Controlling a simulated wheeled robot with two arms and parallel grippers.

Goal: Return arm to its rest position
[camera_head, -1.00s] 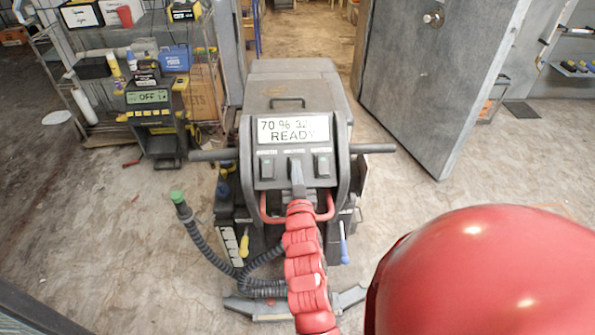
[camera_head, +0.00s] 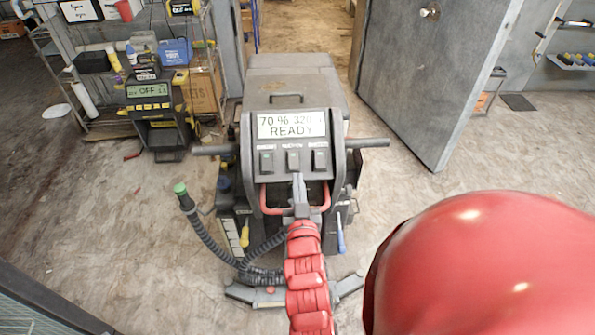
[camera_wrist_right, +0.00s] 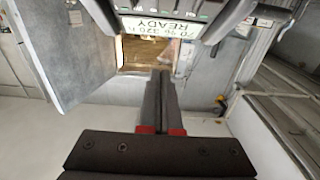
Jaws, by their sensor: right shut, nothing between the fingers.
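My right arm, red and segmented, comes up from the bottom of the head view. Its dark gripper (camera_head: 299,178) is shut and empty, with its tips just below the row of switches on a grey machine (camera_head: 295,85). The machine's display (camera_head: 292,125) reads "READY", with a partly legible line of figures above. In the right wrist view, the closed fingers (camera_wrist_right: 160,74) point toward the machine, with the upside-down display (camera_wrist_right: 160,27) beyond the tips. I cannot tell the exact gap to the panel. My left gripper is not in view.
Black handles (camera_head: 368,143) stick out from the machine's sides. A hose with a green tip (camera_head: 181,190) curls at its left. A smaller device showing "OFF" (camera_head: 148,91) stands by shelves. A large grey door (camera_head: 425,80) stands open at the right.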

